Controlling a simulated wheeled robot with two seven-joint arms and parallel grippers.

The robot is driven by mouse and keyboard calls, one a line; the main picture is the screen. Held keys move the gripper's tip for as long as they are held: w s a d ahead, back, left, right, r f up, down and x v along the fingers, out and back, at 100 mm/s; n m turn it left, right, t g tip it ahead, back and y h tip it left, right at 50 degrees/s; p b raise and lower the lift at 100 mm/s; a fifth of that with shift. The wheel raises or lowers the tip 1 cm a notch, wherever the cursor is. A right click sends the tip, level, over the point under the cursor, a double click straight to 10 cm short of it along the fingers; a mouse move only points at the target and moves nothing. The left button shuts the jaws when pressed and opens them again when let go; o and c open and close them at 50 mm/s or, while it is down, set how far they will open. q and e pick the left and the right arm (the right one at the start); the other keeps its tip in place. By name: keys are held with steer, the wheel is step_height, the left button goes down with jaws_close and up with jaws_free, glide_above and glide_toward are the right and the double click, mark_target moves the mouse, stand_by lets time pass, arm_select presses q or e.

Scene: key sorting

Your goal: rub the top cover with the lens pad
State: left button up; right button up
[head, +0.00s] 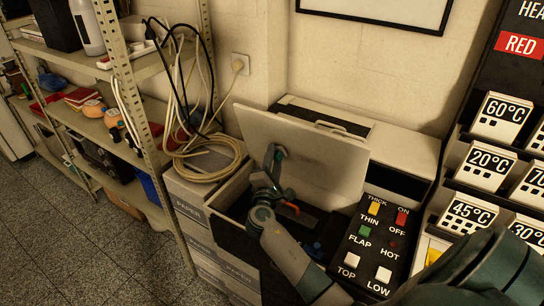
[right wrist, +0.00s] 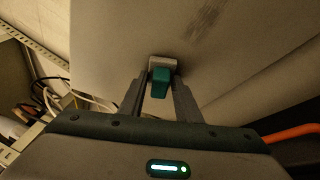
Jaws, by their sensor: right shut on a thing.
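The top cover (head: 305,150) is a pale grey panel raised upright on a dark-fronted machine; its inner face fills much of the right wrist view (right wrist: 240,70). A dark streaky smudge (right wrist: 207,22) marks that face, above and right of the pad. My right gripper (head: 272,160) is in front of the cover's left part. It is shut on the lens pad (right wrist: 163,78), a small grey block with a green grip. The pad is at or very near the cover; I cannot tell if it touches. My left gripper is not in view.
A button panel (head: 371,245) is right of the open machine. An orange lever (head: 291,208) shows inside it. Temperature blocks (head: 490,160) stand at the right. A shelf (head: 130,120) with hanging cables (head: 205,160) is close on the left.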

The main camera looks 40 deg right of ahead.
mark_target(286, 156)
steer(key=shift+s+d+r+p, duration=0.1)
steer(key=shift+s+d+p, duration=0.35)
steer(key=shift+s, duration=0.5)
steer(key=shift+s+d, duration=0.35)
steer(key=shift+s, duration=0.25)
steer(key=shift+s+d+p, duration=0.2)
steer(key=shift+s+d, duration=0.15)
steer(key=shift+s, duration=0.4)
steer(key=shift+s+d+p, duration=0.15)
steer(key=shift+s+d, duration=0.15)
steer(key=shift+s, duration=0.55)
steer(key=shift+d, duration=0.1)
steer(key=shift+s+d, duration=0.3)
steer(key=shift+s, duration=0.55)
steer(key=shift+s+d, duration=0.25)
steer(key=shift+s, duration=0.55)
